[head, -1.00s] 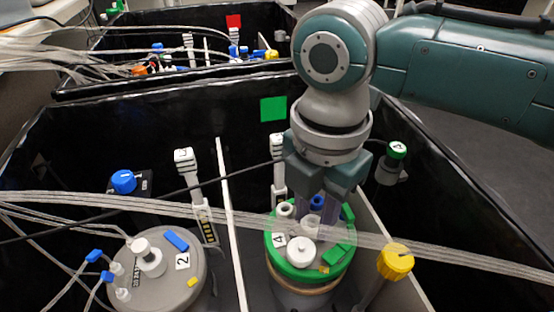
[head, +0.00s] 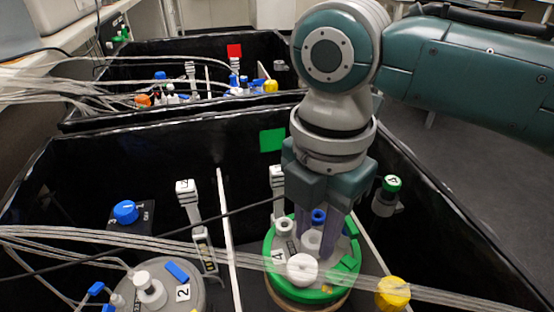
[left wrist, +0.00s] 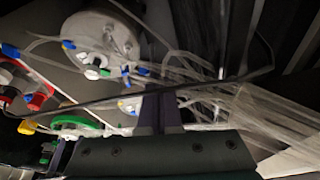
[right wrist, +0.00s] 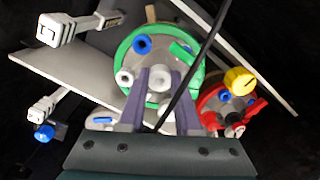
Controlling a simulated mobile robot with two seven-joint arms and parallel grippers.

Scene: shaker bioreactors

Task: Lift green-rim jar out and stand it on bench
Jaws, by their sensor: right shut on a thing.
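The green-rim jar (head: 284,288), labelled 4, is upright in the right compartment of the near black box. Its lid carries white ports, a blue cap and green clips. My right gripper (head: 316,232) points down over the lid with its fingers around a port. In the right wrist view the two fingers (right wrist: 160,82) straddle a white port on the green-rimmed lid (right wrist: 123,50). The jar's base is hidden. My left gripper (left wrist: 162,108) shows only in its own wrist view, with its fingers together and nothing seen between them.
Clear tubes (head: 130,240) and a black cable cross close to the jar and gripper. A grey-lidded jar (head: 120,288) labelled 2 stands left of a white divider (head: 231,235). A yellow knob (head: 393,293) is at right. A red-rimmed jar (right wrist: 211,103) is nearby.

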